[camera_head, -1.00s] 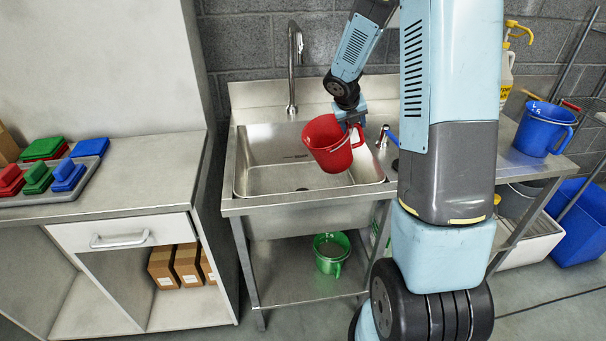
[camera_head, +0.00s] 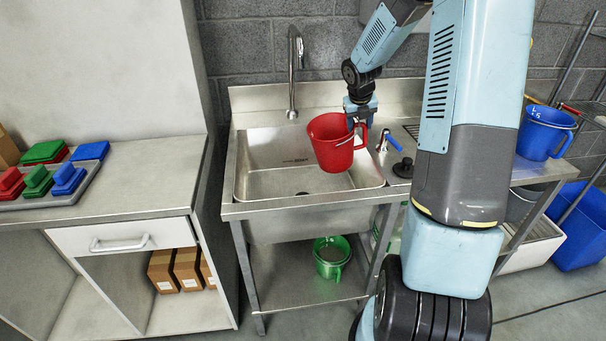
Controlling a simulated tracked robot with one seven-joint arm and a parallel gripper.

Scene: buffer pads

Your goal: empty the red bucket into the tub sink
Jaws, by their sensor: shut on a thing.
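The red bucket (camera_head: 332,150) hangs over the right part of the steel tub sink (camera_head: 228,209), nearly upright with a slight tilt. Its inside is mostly hidden, so I cannot tell what it holds. My gripper (camera_head: 358,120) is shut on the bucket at its handle side, on the right of the rim.
A tall faucet (camera_head: 293,75) stands at the sink's back. A blue-handled lever (camera_head: 389,142) and a dark plug (camera_head: 404,167) sit right of the basin. A green bucket (camera_head: 331,268) stands on the lower shelf. A blue bucket (camera_head: 543,132) stands at the right. Colored pads (camera_head: 40,180) lie on the left counter.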

